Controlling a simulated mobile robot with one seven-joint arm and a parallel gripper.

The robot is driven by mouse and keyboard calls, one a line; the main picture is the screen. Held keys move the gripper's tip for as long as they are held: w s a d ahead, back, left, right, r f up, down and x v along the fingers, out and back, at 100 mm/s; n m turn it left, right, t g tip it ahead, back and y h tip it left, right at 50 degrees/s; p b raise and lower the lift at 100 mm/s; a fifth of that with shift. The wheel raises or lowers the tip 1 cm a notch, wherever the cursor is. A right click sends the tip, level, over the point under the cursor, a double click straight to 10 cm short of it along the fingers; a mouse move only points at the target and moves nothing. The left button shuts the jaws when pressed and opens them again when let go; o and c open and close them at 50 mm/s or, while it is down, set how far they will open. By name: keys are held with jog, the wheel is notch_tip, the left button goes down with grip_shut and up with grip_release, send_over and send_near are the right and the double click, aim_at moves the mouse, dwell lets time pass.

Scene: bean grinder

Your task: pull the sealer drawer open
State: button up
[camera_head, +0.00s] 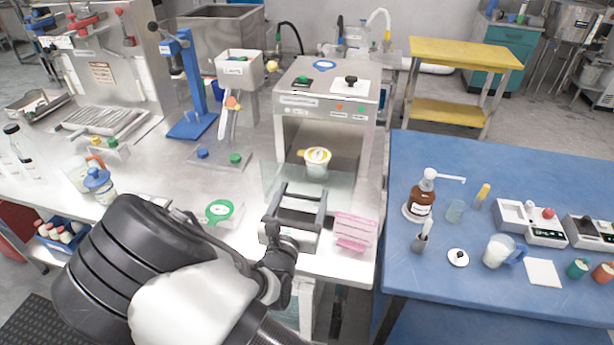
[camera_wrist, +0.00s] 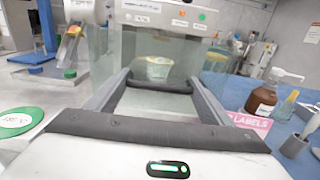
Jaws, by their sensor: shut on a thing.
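The sealer (camera_head: 325,105) is a steel box with coloured lights at the back of the steel bench. A white cup with a yellow rim (camera_head: 317,158) sits in its front opening, and it also shows in the wrist view (camera_wrist: 159,68). Clear panels (camera_wrist: 215,62) stand beside the cup. My gripper (camera_head: 303,192) is in front of the sealer, its two grey fingers pointing towards it. In the wrist view the fingers are shut on a dark horizontal bar (camera_wrist: 160,87), which looks like the drawer handle. How far the drawer is out, I cannot tell.
A pink label box (camera_head: 355,232) is close to the right of my gripper, and a green round tag (camera_head: 219,211) lies to the left. A blue stand (camera_head: 190,85) is further left. A blue table (camera_head: 480,250) with bottles and scales is on the right.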

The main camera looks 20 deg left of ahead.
jog(key=shift+s, duration=0.95)
jog(key=o, duration=1.5)
jog(key=shift+s, duration=0.1)
jog(key=s+d, duration=0.1)
jog(key=s, duration=1.6)
